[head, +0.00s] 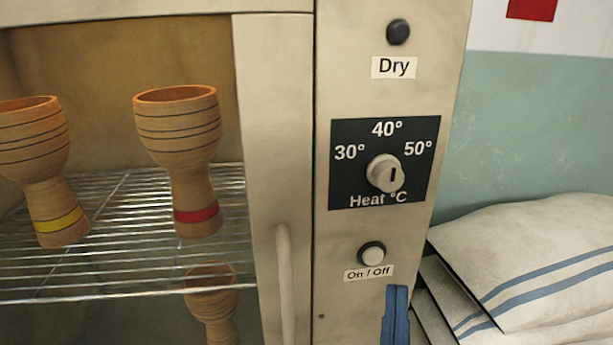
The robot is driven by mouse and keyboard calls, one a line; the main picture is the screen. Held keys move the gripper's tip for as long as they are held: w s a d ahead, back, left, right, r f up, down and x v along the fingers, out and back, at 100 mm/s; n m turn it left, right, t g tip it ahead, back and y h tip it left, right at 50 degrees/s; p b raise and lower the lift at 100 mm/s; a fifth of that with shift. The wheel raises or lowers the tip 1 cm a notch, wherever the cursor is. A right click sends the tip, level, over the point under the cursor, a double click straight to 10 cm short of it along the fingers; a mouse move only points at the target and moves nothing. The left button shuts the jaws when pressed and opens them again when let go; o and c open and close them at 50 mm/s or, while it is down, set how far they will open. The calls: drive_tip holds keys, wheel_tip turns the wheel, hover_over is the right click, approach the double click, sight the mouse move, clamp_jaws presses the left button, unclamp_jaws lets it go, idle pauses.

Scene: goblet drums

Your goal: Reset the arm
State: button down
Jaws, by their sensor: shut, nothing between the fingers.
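My gripper (396,289) shows at the bottom of the head view as two blue fingers pressed together, pointing up. It is shut and holds nothing. It is in front of the cabinet's control panel (345,262), just below the On / Off label (368,273) and apart from the drums. The rest of my arm is out of view below the picture.
A heat knob (384,173), a round On / Off button (373,254) and a Dry indicator (398,32) sit on the panel. Left is a vertical handle (285,285). Goblet drums (180,125) stand on wire racks (120,260). Striped sacks (540,260) lie right.

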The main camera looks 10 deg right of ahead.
drive_tip(key=w+a+r+m+t+y, duration=0.1)
drive_tip(key=w+a+r, duration=0.15)
drive_tip(key=r, duration=0.65)
drive_tip(key=w+a+r+y, duration=0.15)
drive_tip(key=a+r, duration=0.25)
drive_tip(key=r, duration=0.6)
drive_tip(key=s+a+r+y+p, duration=0.15)
drive_tip(key=s+a+r, duration=0.25)
drive_tip(key=r, duration=0.4)
drive_tip(key=s+a+r+y, duration=0.3)
drive_tip(key=r, duration=0.4)
wheel_tip(320, 180, up, 27)
drive_tip(key=p, duration=2.7)
drive_tip(key=shift+a+n+t, duration=0.2)
drive_tip(key=shift+n+t, duration=0.1)
drive_tip(key=shift+t, duration=0.1)
